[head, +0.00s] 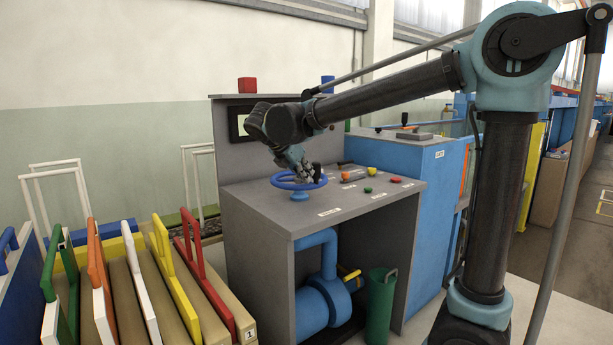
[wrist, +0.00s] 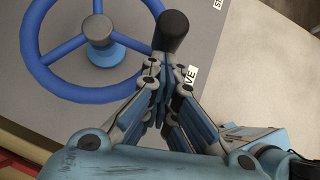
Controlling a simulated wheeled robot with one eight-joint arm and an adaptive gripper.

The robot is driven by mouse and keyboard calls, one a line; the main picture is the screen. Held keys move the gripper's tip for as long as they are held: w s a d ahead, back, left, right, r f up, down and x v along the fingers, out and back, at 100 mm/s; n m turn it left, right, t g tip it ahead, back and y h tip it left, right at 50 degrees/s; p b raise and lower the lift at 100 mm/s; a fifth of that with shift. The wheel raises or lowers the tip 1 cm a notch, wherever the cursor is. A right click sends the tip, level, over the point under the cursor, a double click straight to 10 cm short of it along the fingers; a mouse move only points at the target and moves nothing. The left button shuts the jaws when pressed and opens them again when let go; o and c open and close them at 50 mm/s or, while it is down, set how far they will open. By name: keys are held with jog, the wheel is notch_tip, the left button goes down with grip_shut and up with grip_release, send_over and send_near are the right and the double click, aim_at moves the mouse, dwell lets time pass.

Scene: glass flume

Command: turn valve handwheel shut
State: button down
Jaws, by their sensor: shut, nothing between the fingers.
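A blue valve handwheel (head: 299,181) lies flat above the grey console top, toward its left side. In the wrist view the handwheel (wrist: 58,66) fills the upper left, with spokes, a grey hub and a blue stem under it. A dark knob (wrist: 171,32) stands up at the right edge of its rim. My gripper (head: 307,174) is at the right side of the wheel. In the wrist view my gripper (wrist: 165,62) has its fingers together, just below the dark knob. I cannot tell whether they touch it. Nothing shows between the fingers.
The grey console (head: 335,212) has several coloured buttons and labels right of the wheel. A red block (head: 247,85) and a blue cylinder (head: 327,84) stand on its back panel. Coloured frames (head: 176,270) stand at the lower left. A green bin (head: 381,296) stands in front.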

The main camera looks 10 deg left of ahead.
jog(key=s+a+f+v, duration=0.1)
jog(key=s+f+v, duration=0.1)
jog(key=v, duration=1)
jog(key=w+d+f+m+g, duration=0.15)
jog(key=d+f+m, duration=0.3)
jog(key=d, duration=0.55)
jog(key=w+d+f+m+g, duration=0.1)
jog(key=d+f+m+g, duration=0.3)
jog(key=d, duration=0.6)
jog(key=w+d+f+m+t, duration=0.1)
jog(key=d+f+m, duration=0.3)
jog(key=d, duration=0.7)
jog(key=s+d+f+m+y, duration=0.2)
jog(key=s+d+f+m, duration=0.5)
jog(key=f+m, duration=0.2)
jog(key=s+d+f+m+g+y, duration=0.1)
jog(key=s+d+f+m+y, duration=0.1)
jog(key=s+d+f+m, duration=0.5)
notch_tip(320, 180, down, 3)
jog(key=shift+s+r+m, duration=0.2)
jog(key=shift+s+m, duration=0.1)
jog(key=shift+m, duration=0.65)
jog(key=shift+d, duration=0.15)
